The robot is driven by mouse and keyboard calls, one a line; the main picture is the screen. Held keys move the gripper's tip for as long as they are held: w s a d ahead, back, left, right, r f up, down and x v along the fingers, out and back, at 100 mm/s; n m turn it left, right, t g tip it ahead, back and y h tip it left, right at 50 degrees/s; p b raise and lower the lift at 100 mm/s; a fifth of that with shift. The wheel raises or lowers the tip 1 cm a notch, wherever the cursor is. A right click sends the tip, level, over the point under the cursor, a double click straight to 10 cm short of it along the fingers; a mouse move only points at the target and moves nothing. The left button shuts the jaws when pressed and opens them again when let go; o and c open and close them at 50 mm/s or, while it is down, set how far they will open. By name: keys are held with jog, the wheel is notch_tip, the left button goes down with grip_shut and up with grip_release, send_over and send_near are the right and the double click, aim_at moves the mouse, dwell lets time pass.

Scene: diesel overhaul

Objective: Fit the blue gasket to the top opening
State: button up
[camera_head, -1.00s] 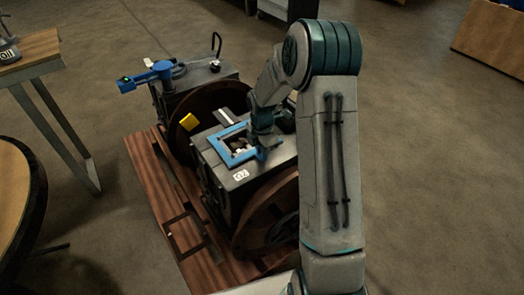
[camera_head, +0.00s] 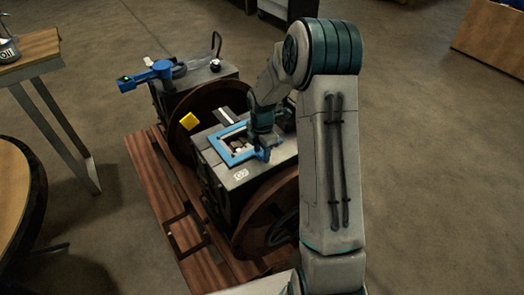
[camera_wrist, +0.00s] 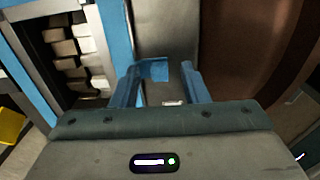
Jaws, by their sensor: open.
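The blue gasket (camera_head: 229,159) is a square frame lying flat on top of the nearer grey engine block (camera_head: 220,178), around the top opening (camera_head: 238,147). In the wrist view the blue gasket (camera_wrist: 121,35) runs along the sides of the opening (camera_wrist: 75,50), where rows of pale blocks show inside. A small blue tab (camera_wrist: 153,70) sticks out from its side. My gripper (camera_wrist: 160,85) is open, with its two fingers on either side of the tab and a gap at the right finger. In the head view my gripper (camera_head: 264,148) is at the gasket's right side, partly hiding it.
A second engine part with a blue lever (camera_head: 150,74) stands behind on the same wooden pallet (camera_head: 160,190). A yellow piece (camera_head: 189,121) sits by the brown wheel. Tables (camera_head: 28,50) are at the left.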

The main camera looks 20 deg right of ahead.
notch_tip(320, 180, up, 14)
jog(key=p, duration=0.2)
jog(key=shift+f, duration=0.2)
jog(key=shift+r, duration=0.1)
dwell(0.3)
